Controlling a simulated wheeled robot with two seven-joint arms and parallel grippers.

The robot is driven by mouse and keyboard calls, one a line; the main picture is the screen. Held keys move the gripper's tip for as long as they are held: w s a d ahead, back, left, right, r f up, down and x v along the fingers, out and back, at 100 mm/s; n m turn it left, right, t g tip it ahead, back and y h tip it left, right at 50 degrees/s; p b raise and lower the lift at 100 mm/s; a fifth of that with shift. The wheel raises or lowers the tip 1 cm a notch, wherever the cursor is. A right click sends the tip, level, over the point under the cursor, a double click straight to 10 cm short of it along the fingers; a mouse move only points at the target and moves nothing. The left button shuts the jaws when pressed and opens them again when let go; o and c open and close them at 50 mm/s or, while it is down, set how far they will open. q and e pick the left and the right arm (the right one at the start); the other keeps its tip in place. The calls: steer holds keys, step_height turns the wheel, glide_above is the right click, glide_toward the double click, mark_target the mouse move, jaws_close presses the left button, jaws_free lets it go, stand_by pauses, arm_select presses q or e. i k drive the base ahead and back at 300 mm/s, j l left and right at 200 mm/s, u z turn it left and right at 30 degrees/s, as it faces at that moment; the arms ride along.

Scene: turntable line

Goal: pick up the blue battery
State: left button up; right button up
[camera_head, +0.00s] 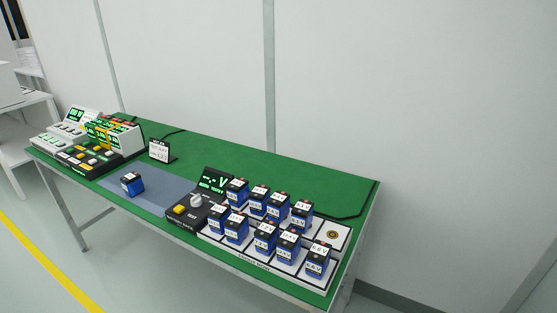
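A single blue battery (133,187) with a black top and a white label stands on the blue-grey mat (165,192), left of the middle of the green table. Several more blue batteries, among them one at the front right (317,264), stand in the white rack (300,277) on the right part of the table. Each has a white label with a voltage that is too small to read surely. Neither of my grippers shows in the head view.
A tester with a green display (214,181) and a grey knob stands between mat and rack. Devices with displays and buttons (93,158) fill the table's left end. A small sign (159,151) stands behind the mat.

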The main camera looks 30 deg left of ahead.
mark_target(132, 183)
steer(key=j+u, duration=0.15)
steer(key=j, duration=0.5)
steer(key=j+u, duration=0.15)
steer(key=j, duration=0.45)
steer(key=i+j+u, duration=0.1)
steer(key=j, duration=0.5)
